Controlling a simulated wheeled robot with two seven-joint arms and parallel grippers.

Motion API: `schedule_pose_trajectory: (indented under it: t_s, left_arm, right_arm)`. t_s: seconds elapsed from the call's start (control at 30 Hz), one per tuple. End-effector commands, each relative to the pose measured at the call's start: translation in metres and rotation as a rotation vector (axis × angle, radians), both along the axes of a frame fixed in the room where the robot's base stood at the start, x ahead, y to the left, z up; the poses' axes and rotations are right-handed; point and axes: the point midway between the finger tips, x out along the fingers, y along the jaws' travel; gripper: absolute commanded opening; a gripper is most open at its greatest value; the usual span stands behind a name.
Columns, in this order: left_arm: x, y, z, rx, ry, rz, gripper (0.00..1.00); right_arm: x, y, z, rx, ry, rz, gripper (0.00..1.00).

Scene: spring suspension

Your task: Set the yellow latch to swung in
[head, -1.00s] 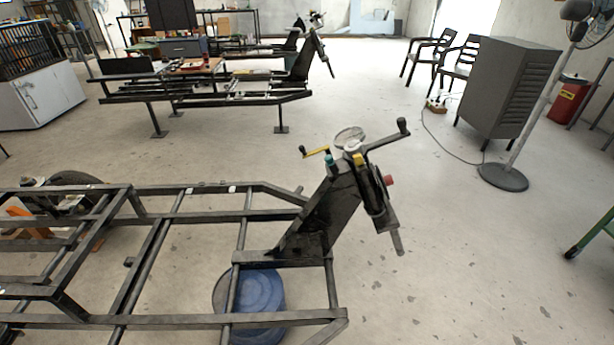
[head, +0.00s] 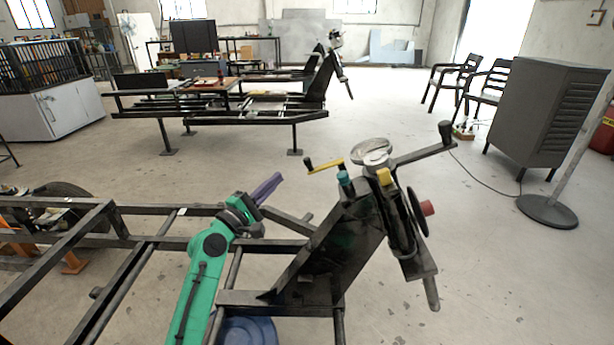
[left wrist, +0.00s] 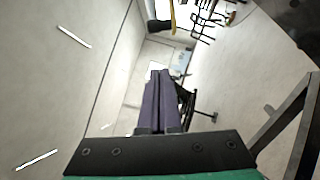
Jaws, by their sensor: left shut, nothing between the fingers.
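A yellow lever (head: 326,166) with a black knob at its left end sticks out to the left from the top of the black upright post. A small yellow block (head: 385,176) sits below the round clear dial, right of a teal cap (head: 344,180). I cannot tell from the picture which yellow part is the latch. My left gripper (head: 277,179), with purple fingers, is shut and empty, left of the post and apart from the lever. The fingers also show in the left wrist view (left wrist: 160,75). My right gripper is not in view.
The black post (head: 330,245) rises from a dark metal frame (head: 70,270). A blue round tub (head: 245,331) is under the frame. Open floor lies to the right.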

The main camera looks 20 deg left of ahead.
Motion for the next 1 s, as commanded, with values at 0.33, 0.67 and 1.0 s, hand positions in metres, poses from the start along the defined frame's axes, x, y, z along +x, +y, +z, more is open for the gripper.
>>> schedule_pose_trajectory:
  t_s: [0.33,0.67,1.0]
  left_arm:
    - [0.000,0.001,-0.007,-0.010,-0.002,0.001,0.00]
    - [0.030,-0.010,0.002,-0.010,-0.005,0.001,0.00]
    - [0.089,-0.031,0.014,-0.008,-0.003,0.001,0.00]
  right_arm:
    - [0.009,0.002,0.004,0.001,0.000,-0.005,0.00]
    - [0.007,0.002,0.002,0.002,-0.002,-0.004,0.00]
    - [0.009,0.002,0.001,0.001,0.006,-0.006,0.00]
